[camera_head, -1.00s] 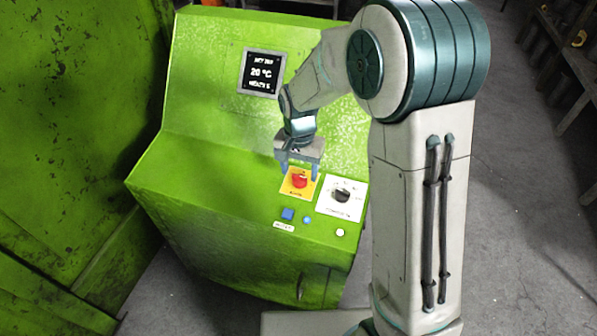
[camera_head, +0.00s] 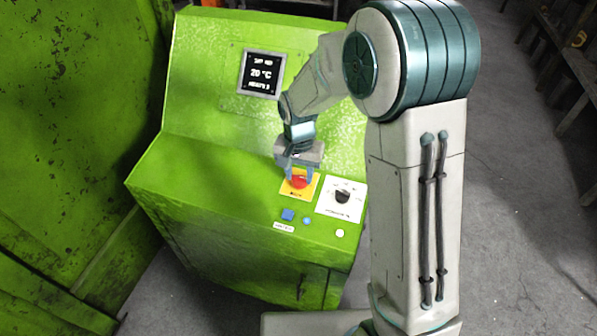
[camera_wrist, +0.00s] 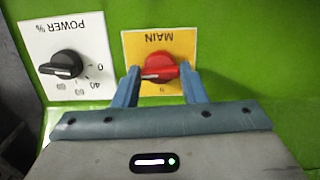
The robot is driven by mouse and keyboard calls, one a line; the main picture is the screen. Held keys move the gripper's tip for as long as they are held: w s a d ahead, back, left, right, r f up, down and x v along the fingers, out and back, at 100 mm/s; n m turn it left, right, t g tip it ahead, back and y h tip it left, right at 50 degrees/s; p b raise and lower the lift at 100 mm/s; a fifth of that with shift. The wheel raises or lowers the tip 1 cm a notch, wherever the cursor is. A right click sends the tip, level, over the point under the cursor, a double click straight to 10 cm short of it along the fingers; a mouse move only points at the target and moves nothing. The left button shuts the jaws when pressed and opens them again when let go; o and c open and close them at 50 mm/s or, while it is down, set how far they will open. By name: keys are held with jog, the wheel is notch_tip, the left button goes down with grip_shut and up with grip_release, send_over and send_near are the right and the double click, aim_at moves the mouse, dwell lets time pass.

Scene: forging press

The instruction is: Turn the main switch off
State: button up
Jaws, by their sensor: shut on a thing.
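The main switch (camera_wrist: 160,67) is a red rotary knob on a yellow plate labelled MAIN, seen upside down in the wrist view. In the head view the red knob (camera_head: 299,182) sits on the green console's sloping top. My gripper (camera_wrist: 160,80) has its two blue fingers on either side of the knob, shut on it. In the head view my gripper (camera_head: 299,175) reaches down to the knob from above. A pale pointer mark shows on the knob's left side in the wrist view.
A black POWER % dial (camera_head: 342,196) on a white plate is just right of the switch. A display (camera_head: 261,72) reads 20 °C.

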jog(key=n, duration=0.4)
jog(key=shift+a+r+n+h, duration=0.1)
jog(key=shift+n+h, duration=0.2)
jog(key=shift+h, duration=0.1)
jog(key=n, duration=0.4)
jog(key=shift+h, duration=0.3)
jog(key=n, duration=0.4)
jog(key=shift+n+t+h+p, duration=0.3)
jog(key=shift+n, duration=0.1)
jog(key=shift+a+n+t, duration=0.1)
jog(key=shift+n+t, duration=0.2)
jog(key=shift+n, duration=1.6)
jog(key=o, duration=1)
jog(key=p+v, duration=0.1)
jog(key=v, duration=1.2)
jog(key=shift+a+r, duration=0.2)
jog(key=shift+r, duration=0.15)
